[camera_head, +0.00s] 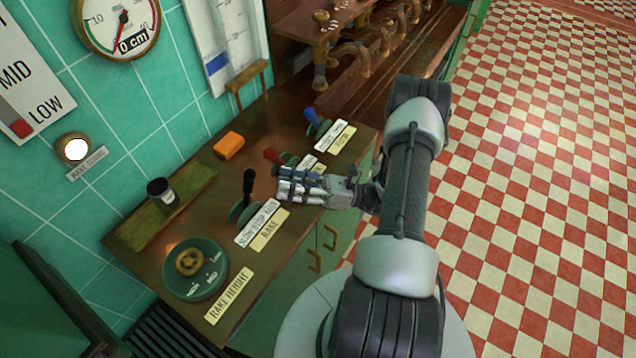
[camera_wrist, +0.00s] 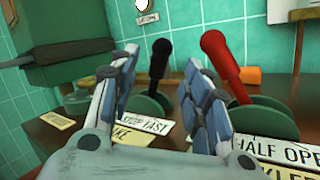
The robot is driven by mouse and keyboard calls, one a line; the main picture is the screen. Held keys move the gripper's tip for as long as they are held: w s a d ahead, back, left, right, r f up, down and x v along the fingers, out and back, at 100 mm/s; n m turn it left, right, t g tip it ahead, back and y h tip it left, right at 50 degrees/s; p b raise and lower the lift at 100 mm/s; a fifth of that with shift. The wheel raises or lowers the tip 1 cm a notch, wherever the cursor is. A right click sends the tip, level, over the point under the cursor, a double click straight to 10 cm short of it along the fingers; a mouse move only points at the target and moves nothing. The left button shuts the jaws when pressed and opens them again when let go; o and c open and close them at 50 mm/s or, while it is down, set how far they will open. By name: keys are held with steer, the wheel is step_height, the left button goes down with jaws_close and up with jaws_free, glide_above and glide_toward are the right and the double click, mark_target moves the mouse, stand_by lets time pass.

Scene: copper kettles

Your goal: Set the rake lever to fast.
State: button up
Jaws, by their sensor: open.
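The rake lever (camera_head: 249,184) has a black handle and a green round base, and it stands roughly upright on the wooden counter. Its plate (camera_head: 258,222) reads SLOW STOP FAST, with a RAKE label (camera_head: 270,231) in front. My gripper (camera_head: 284,186) is open and empty, just to the right of the black handle in the head view. In the wrist view the black handle (camera_wrist: 160,58) shows beyond and between my open fingers (camera_wrist: 160,82), apart from them. The lower part of the lever is partly hidden in that view.
A red-handled lever (camera_head: 271,156) stands close behind my gripper; it also shows at right in the wrist view (camera_wrist: 221,62). A blue-handled lever (camera_head: 311,116) is farther back. An orange block (camera_head: 229,146), a dark jar (camera_head: 161,191) and the rake height dial (camera_head: 200,276) share the counter.

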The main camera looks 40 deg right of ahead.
steer(key=s+d, duration=0.4)
steer(key=d, duration=0.1)
steer(key=shift+s+d, duration=0.1)
steer(key=shift+s, duration=0.25)
steer(key=s+a+r+n+g+h, duration=0.2)
steer(key=a+r+n+g, duration=0.5)
steer(key=n+g, duration=0.1)
steer(key=s+a+r+n+g+h, duration=0.2)
steer(key=a+r+n+g, duration=0.5)
steer(key=a+n, duration=0.1)
steer(key=s+a+r+n+t+h, duration=0.2)
steer(key=s+r+n+t+h, duration=0.4)
steer(key=n, duration=0.8)
steer(key=shift+s+r+n+h, duration=0.4)
steer(key=shift+s+r+h, duration=0.45)
steer(key=shift+r+h, duration=1.45)
steer(key=shift+f+h, duration=0.6)
steer(key=shift+c, duration=0.5)
